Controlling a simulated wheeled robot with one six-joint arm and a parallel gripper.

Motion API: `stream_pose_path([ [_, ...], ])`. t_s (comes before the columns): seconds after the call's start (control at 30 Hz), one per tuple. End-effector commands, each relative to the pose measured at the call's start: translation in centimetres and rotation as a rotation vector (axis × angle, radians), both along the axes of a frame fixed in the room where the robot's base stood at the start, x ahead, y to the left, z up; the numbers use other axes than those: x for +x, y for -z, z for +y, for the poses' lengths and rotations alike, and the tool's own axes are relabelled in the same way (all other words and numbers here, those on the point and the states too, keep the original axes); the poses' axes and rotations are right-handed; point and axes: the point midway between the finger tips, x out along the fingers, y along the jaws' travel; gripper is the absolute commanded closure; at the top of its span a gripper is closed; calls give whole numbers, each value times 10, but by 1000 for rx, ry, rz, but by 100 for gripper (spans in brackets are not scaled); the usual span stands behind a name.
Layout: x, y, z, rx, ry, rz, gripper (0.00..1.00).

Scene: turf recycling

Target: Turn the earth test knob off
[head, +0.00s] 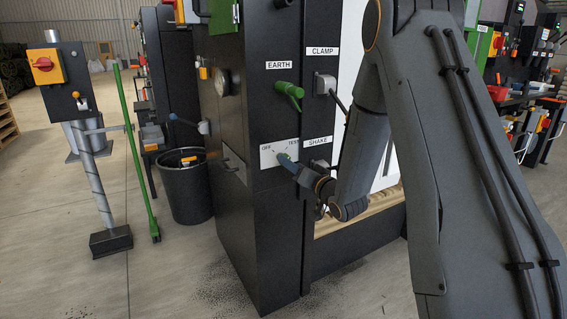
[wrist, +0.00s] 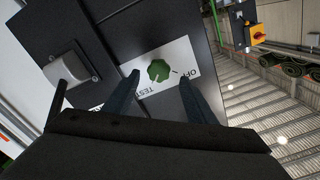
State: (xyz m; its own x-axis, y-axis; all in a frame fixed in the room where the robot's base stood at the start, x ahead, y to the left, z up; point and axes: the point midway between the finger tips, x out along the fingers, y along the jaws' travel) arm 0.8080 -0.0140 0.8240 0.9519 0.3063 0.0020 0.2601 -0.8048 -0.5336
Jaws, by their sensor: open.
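The earth test knob is a small green lobed knob (wrist: 159,70) on a white plate marked OFF and TEST. The plate (head: 267,155) is on the front of a black cabinet in the head view, below the EARTH label (head: 278,65); there the knob is mostly hidden by my gripper. My gripper (wrist: 159,82) is open, its two dark fingers apart, one towards each side of the knob in the wrist view. In the head view my gripper (head: 287,162) is right at the plate. I cannot tell whether a finger touches the knob, or which mark the knob points to.
A green handle (head: 289,91) sticks out above the plate. A grey lever unit (head: 325,84) under the CLAMP label is to the right, and the SHAKE label (head: 318,141) is beside my wrist. A black bin (head: 184,190) and a green pole (head: 135,150) stand left of the cabinet.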

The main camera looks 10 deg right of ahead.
Motion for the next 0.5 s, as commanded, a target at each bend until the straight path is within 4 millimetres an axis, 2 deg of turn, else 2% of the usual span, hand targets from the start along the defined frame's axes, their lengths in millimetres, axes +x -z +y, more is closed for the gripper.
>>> stream_pose_path([
  [0.23, 36, 0, 11, -2, 0, -1, 49],
  [0.5, 52, 1, 20, -2, -2, 2, 49],
])
